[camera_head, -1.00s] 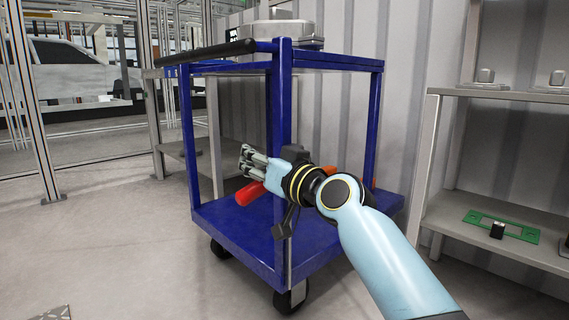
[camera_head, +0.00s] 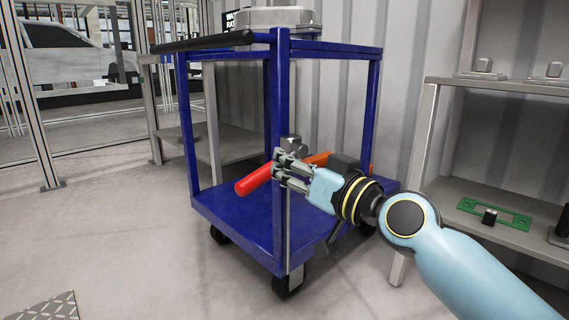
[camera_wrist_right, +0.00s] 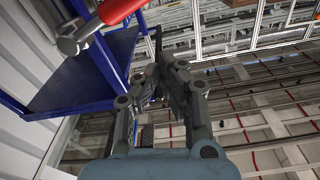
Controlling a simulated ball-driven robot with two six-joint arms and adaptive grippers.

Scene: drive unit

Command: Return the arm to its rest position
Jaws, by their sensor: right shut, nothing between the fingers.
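My right gripper (camera_head: 282,168) is in front of the blue cart (camera_head: 240,218), near its front corner post in the picture. Its fingers are shut and empty. In the right wrist view the closed fingers (camera_wrist_right: 160,62) point up the picture, with nothing between them. My right arm reaches in from the lower right of the head view. My left arm is not in view.
A hammer head (camera_wrist_right: 75,40) shows in the wrist view. A grey shelf (camera_head: 500,235) with a green plate (camera_head: 495,212) stands at right.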

